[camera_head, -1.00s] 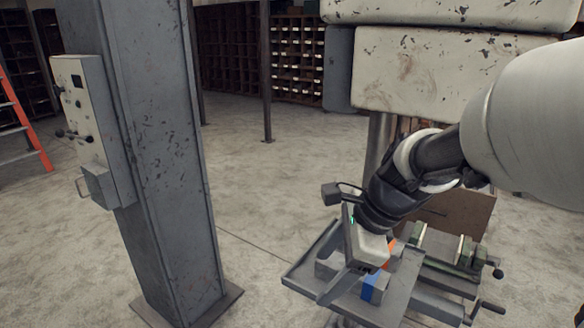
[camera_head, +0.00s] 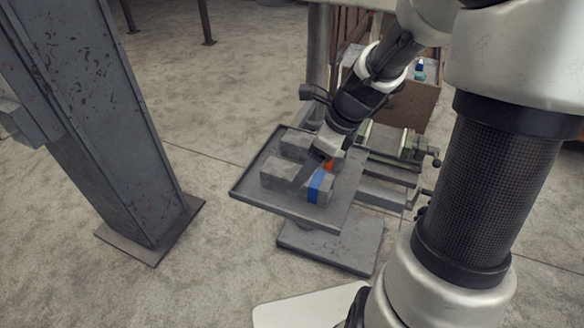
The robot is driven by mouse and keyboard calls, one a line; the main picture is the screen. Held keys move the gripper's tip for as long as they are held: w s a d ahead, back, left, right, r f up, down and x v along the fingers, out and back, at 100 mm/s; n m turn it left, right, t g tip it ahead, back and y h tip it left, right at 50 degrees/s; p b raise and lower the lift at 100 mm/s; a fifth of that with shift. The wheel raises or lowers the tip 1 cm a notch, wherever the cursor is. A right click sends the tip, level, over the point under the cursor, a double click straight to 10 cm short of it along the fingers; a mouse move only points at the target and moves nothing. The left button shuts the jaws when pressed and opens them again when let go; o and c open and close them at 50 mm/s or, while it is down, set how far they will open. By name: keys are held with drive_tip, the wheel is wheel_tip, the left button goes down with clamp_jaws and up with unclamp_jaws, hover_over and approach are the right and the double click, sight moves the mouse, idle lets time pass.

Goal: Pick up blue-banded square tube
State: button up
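The blue-banded square tube (camera_head: 316,187) is a short grey block with a blue band around its middle. It lies on the grey tray table (camera_head: 252,198), near the tray's front right part. My gripper (camera_head: 318,163) is just above and behind it, pointing down over the tray. Its fingers are small and partly hidden by its own body, so I cannot tell whether they are open or touch anything. An orange-marked piece (camera_head: 329,164) shows right beside the gripper, mostly covered by it.
Grey blocks (camera_head: 279,172) lie left of the banded tube, with another (camera_head: 296,143) behind. A green vise (camera_head: 392,141) with handles stands right of the tray. A cardboard box (camera_head: 412,104) is behind it. A steel column (camera_head: 105,120) stands at left, with open floor between.

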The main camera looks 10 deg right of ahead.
sight(277, 175)
drive_tip(key=x, duration=0.7)
drive_tip(key=shift+w+f, duration=0.3)
drive_tip(key=shift+w, duration=0.15)
drive_tip(key=shift+d, duration=0.1)
drive_tip(key=shift+r, duration=0.1)
drive_tip(key=c, duration=1.6)
